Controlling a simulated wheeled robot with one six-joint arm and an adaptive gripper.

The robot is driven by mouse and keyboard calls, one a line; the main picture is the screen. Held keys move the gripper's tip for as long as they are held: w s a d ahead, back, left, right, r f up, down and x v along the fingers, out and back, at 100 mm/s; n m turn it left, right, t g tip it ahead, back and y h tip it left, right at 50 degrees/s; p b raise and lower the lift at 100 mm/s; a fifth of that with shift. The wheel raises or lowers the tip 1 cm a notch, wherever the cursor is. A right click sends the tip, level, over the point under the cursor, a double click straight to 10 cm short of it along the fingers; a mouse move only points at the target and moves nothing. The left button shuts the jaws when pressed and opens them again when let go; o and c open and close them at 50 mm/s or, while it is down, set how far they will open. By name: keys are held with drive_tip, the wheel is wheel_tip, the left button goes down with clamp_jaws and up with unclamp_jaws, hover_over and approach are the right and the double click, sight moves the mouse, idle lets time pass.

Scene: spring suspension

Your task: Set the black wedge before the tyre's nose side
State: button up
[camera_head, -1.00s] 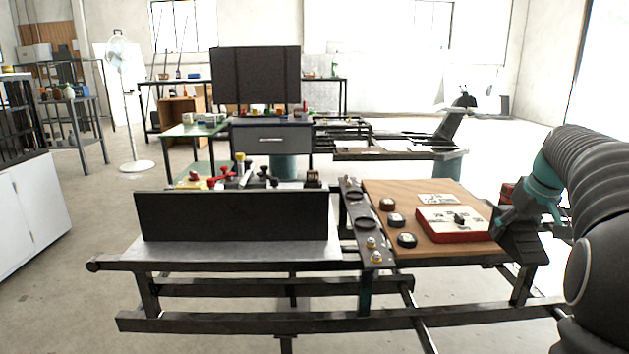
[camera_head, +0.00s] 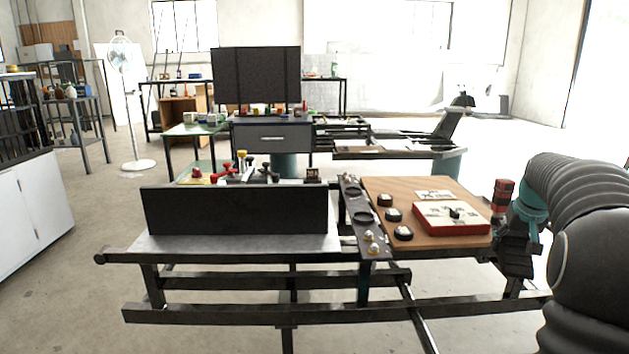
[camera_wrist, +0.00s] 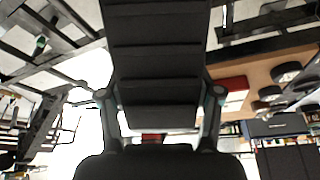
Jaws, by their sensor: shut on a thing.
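My gripper (camera_head: 524,222) is at the right of the head view, beside the right edge of the wooden board. It is shut on the black wedge (camera_head: 515,250), a dark stepped block held at the bench's right end. In the wrist view the ribbed wedge (camera_wrist: 158,60) fills the middle, between the two fingers of my gripper (camera_wrist: 160,98). I cannot make out a tyre in either view.
A wooden board (camera_head: 385,188) on the near bench carries a red-and-white box (camera_head: 452,219) and several round black pieces. A red and black object (camera_head: 503,193) stands close behind my gripper. A dark upright panel (camera_head: 235,211) stands at left. Open floor lies at right.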

drive_tip(key=w+a+f, duration=0.1)
drive_tip(key=a+f, duration=0.4)
drive_tip(key=f, duration=0.3)
drive_tip(key=w+a+f, duration=0.1)
drive_tip(key=a+f, duration=0.4)
drive_tip(key=f, duration=0.2)
drive_tip(key=s+a+f+n+y, duration=0.1)
drive_tip(key=s+a+f+n, duration=0.15)
drive_tip(key=a+f, duration=0.6)
drive_tip(key=s+a+f+n, duration=0.1)
drive_tip(key=s+a+f, duration=0.35)
drive_tip(key=a, duration=0.75)
drive_tip(key=s+f, duration=0.3)
drive_tip(key=f, duration=0.5)
drive_tip(key=shift+s, duration=0.35)
